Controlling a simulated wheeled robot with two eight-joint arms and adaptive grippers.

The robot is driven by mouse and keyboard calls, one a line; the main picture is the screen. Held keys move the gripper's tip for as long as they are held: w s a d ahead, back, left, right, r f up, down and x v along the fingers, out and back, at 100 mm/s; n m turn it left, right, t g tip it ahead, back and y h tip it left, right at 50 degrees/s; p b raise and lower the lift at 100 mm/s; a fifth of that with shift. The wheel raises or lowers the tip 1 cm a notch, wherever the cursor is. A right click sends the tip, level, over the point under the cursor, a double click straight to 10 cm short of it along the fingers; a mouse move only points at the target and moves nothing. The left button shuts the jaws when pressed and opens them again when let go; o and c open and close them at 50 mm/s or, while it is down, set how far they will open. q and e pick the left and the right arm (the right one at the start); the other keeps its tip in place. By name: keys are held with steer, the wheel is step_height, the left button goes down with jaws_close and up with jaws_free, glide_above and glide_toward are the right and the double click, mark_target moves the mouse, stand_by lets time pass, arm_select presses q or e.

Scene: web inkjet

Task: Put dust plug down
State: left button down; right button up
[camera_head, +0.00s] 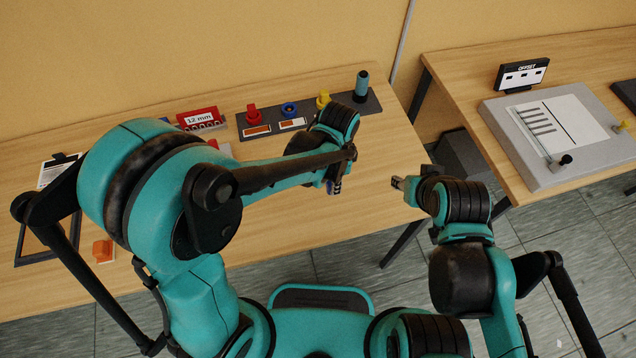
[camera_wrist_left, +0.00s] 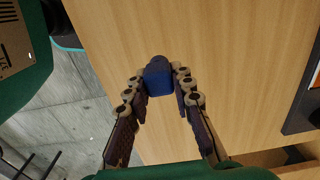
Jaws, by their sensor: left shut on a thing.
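My left gripper (camera_wrist_left: 158,80) is shut on a blue plug (camera_wrist_left: 158,72), taken to be the dust plug, between its fingertips. In the wrist view the plug is over bare wood tabletop; I cannot tell whether it touches it. In the head view the left gripper (camera_head: 335,186) is near the front edge of the wooden table (camera_head: 290,225), and the plug is mostly hidden. My right gripper (camera_head: 398,183) is beyond the table's front right edge, over the floor; its fingers are too small to read.
A dark strip (camera_head: 372,104) at the back holds a red piece (camera_head: 253,115), a blue piece (camera_head: 290,109), a yellow piece (camera_head: 323,98) and a teal-black cylinder (camera_head: 361,86). A red "12 mm" holder (camera_head: 200,118) stands left. An orange piece (camera_head: 103,250) sits front left. Another table (camera_head: 460,85) stands right.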

arm_select(q)
steer(key=shift+w+a+f, duration=0.1)
steer(key=shift+a+f, duration=0.25)
steer(key=shift+f, duration=0.1)
step_height(320, 180, down, 4)
steer(key=b, duration=0.3)
steer(key=shift+r, duration=0.25)
steer(key=shift+d+f, duration=0.15)
steer(key=shift+d, duration=0.05)
steer(key=shift+a+r, duration=0.1)
steer(key=shift+r, duration=0.1)
steer(key=shift+f, duration=0.25)
steer(key=c, duration=1.3)
jaws_free()
arm_select(e)
steer(key=f, duration=0.1)
steer(key=w+f, duration=0.1)
steer(key=f, duration=0.1)
steer(key=shift+d+f, duration=0.2)
